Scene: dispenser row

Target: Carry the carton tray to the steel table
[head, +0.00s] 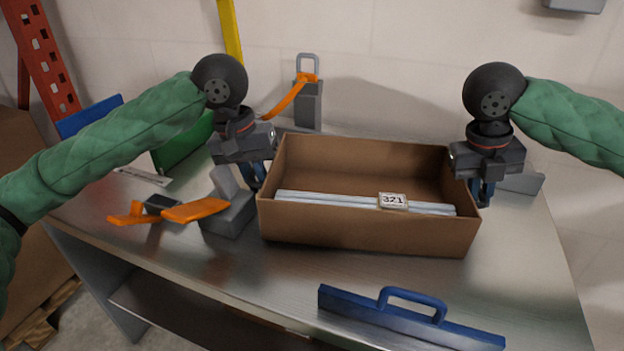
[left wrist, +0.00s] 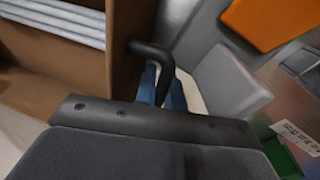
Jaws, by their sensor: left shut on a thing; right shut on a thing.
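The carton tray (head: 365,234) is an open brown cardboard box in the middle of the head view. It holds pale rods and a tag reading 321 (head: 393,201). It is level, over the steel table (head: 262,266); I cannot tell whether its base touches the top. My left gripper (head: 257,180) is at its left end, shut on a dark handle (left wrist: 150,50) on the tray wall, as the left wrist view shows. My right gripper (head: 484,192) is at the right end, shut on the tray; its fingertips are partly hidden.
A grey and orange tape dispenser (head: 228,212) stands close to the tray's left end. Another dispenser (head: 308,105) stands behind the tray. A blue handled bar (head: 410,318) lies at the front. Green (head: 183,143) and blue (head: 88,117) panels stand at the back left.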

